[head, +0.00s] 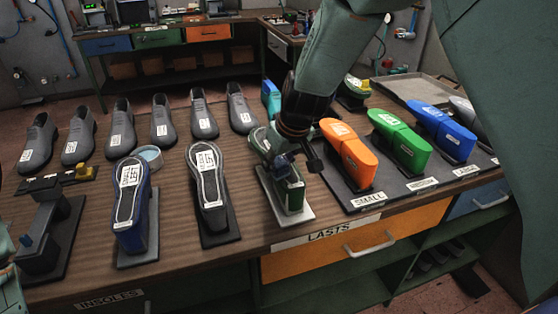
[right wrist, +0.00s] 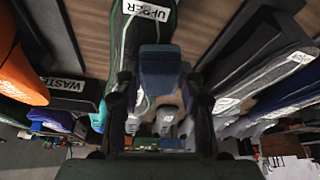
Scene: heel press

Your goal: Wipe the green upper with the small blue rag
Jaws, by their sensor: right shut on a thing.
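The small blue rag is a folded blue block (right wrist: 160,70) held between my right gripper's fingers in the right wrist view. In the head view it shows as a dark blue patch (head: 283,160) at the fingertips. My right gripper (head: 285,162) points down over the green upper (head: 290,197), which stands on a pale plate near the table's front edge. The upper, with a white UPPER label, lies behind the rag in the right wrist view (right wrist: 128,45). Whether the rag touches it I cannot tell. My left gripper is not in view.
Orange (head: 348,152), green (head: 400,140) and blue (head: 442,130) lasts stand on a dark mat to the right. Several grey shoes (head: 160,120) line the back. A dark fixture with a yellow bar (head: 52,183) stands far left.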

